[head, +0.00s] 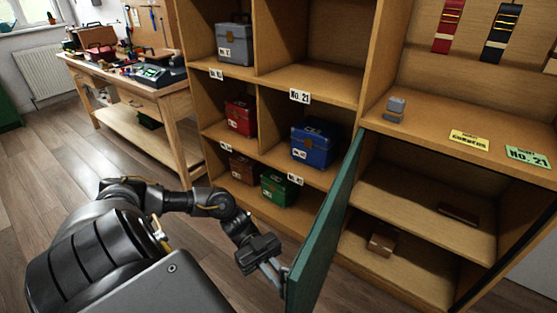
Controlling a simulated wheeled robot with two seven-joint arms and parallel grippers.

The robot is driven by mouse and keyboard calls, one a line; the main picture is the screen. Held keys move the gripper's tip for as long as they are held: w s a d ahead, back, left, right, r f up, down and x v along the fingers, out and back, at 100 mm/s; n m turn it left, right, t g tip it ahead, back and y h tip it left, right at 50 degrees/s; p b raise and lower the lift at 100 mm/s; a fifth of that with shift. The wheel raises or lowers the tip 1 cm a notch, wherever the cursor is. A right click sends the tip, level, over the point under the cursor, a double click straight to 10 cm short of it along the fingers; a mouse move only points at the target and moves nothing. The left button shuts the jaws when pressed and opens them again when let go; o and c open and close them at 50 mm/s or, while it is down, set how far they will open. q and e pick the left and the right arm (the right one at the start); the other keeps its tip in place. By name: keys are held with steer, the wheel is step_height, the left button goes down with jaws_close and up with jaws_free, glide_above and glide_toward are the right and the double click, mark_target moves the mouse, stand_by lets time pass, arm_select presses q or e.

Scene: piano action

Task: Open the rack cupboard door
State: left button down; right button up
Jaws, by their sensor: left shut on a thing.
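The rack cupboard door (325,230) is a green panel. It stands swung out from the rack, seen nearly edge-on, and the cupboard behind it shows open shelves. My left gripper (275,274) is at the near, free edge of the door, low in the view. It is shut on the door's handle side; the handle itself is mostly hidden by the fingers and the door. My right gripper is not in view.
The wooden rack (350,90) holds a blue case (312,147), a red case (240,117), a green case (279,190) and a grey case (234,45). Small brown blocks lie on the cupboard shelves. A workbench (140,95) stands at the left. Wood floor is clear between.

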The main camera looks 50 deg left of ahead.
arm_select(q)
steer(key=c, duration=1.5)
jaws_free()
steer(key=shift+w, duration=0.2)
steer(key=shift+s, duration=0.1)
